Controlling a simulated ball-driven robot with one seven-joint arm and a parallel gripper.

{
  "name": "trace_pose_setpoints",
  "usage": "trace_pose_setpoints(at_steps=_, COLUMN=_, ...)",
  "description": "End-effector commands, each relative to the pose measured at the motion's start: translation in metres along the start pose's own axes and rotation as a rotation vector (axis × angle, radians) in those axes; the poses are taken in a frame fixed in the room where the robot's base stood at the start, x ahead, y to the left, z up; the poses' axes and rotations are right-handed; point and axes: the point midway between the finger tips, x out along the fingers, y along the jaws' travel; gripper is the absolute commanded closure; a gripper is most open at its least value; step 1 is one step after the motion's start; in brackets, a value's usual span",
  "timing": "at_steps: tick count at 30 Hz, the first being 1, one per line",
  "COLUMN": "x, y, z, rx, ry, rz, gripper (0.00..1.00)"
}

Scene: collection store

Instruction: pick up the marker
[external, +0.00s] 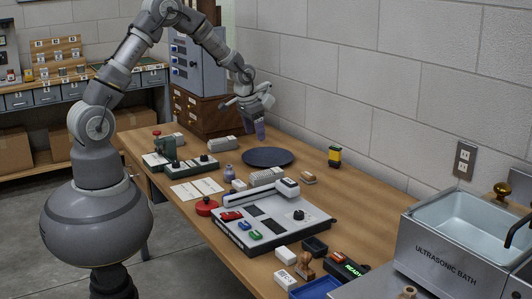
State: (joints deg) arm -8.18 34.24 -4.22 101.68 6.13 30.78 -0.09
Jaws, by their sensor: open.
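My gripper (257,124) hangs at the end of my raised arm, above the far part of the wooden table and over the area just behind the dark round plate (267,157). It points downward with open jaws. A purplish piece shows at its lower end; I cannot tell whether this is a finger or something between the fingers. I cannot pick out the marker with certainty in this view; it may be too small or hidden.
A grey device with coloured buttons (270,222) fills the table's middle, with a red round object (206,206) beside it. A yellow-and-black item (335,156) stands near the wall. An ultrasonic bath (450,250) is at the right. A drawer cabinet (200,105) stands behind.

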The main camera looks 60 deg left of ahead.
Motion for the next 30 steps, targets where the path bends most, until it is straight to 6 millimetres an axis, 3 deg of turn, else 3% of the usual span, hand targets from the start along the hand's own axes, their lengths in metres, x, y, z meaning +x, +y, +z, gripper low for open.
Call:
trace_pose_setpoints(at_steps=1, x=0.024, y=0.000, z=0.022, rx=0.001, ry=-0.078, rz=0.010, gripper=0.30)
trace_pose_setpoints(at_steps=3, x=0.052, y=0.001, z=0.049, rx=0.001, ry=-0.155, rz=0.021, gripper=0.30)
trace_pose_setpoints(at_steps=7, x=0.081, y=0.002, z=0.077, rx=0.002, ry=-0.228, rz=0.033, gripper=0.30)
trace_pose_setpoints(at_steps=24, x=0.157, y=0.006, z=0.102, rx=0.003, ry=-0.235, rz=0.034, gripper=0.30)
trace_pose_setpoints(at_steps=30, x=0.157, y=0.006, z=0.101, rx=0.003, ry=-0.233, rz=0.034, gripper=0.30)
